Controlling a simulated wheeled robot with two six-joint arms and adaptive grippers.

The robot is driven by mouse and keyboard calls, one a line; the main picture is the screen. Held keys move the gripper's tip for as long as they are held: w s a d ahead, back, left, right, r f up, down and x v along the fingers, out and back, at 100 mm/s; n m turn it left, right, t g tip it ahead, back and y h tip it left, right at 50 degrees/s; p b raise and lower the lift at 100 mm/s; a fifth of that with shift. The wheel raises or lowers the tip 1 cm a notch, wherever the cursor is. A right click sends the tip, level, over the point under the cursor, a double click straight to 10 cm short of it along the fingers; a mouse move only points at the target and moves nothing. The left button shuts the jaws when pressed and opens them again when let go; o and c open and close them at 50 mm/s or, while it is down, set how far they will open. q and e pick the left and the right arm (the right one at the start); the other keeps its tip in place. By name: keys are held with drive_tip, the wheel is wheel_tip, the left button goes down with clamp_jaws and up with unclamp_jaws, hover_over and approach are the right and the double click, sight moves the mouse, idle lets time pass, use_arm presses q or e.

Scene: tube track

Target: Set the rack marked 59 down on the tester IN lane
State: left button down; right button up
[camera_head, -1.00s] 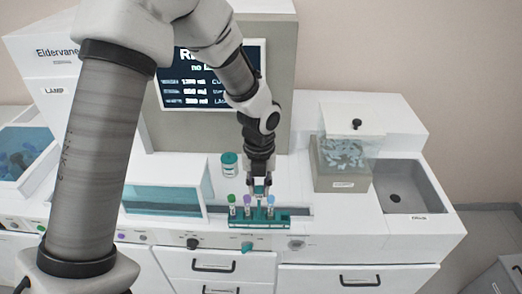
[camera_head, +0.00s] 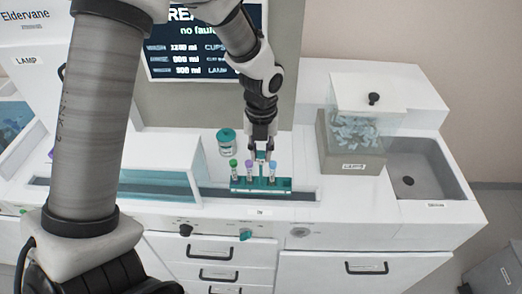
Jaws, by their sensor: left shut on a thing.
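My left gripper (camera_head: 262,150) points down and is shut on the top of a teal rack (camera_head: 262,185). The rack is upright and carries tubes with green, purple and blue caps. It is at the right end of a dark, narrow lane (camera_head: 305,196) in the white bench top. The rack covers part of the lane; I cannot tell whether its base touches down. The rack's number is not readable. A small label (camera_head: 262,211) on the bench front below the rack is too small to read clearly. My right gripper is not in view.
A teal-lidded jar (camera_head: 227,141) stands just behind the rack. A clear-topped bin (camera_head: 352,140) and a grey sink (camera_head: 425,165) are to the right. A teal-windowed cover (camera_head: 160,180) stands left of the rack. A screen (camera_head: 190,50) rises behind.

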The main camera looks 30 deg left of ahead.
use_arm(q)
drive_tip(key=shift+w+a+f+b, duration=0.15)
drive_tip(key=shift+f+b, duration=0.25)
drive_tip(key=shift+f, duration=0.35)
drive_tip(key=shift+s+d+r, duration=0.2)
drive_tip(key=shift+s+r, duration=0.05)
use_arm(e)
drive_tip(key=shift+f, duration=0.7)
use_arm(q)
drive_tip(key=shift+w, duration=0.1)
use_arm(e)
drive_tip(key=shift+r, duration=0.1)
use_arm(q)
drive_tip(key=shift+w+a+f+p, duration=0.1)
drive_tip(key=shift+a+f+p, duration=0.05)
drive_tip(key=shift+p, duration=0.35)
drive_tip(key=shift+f, duration=0.1)
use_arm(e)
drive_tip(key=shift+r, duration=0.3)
use_arm(q)
drive_tip(key=shift+f+p, duration=0.45)
drive_tip(key=shift+f, duration=0.25)
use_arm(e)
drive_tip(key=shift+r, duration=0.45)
use_arm(q)
drive_tip(key=c, duration=0.9)
unclamp_jaws()
drive_tip(key=shift+c, duration=0.2)
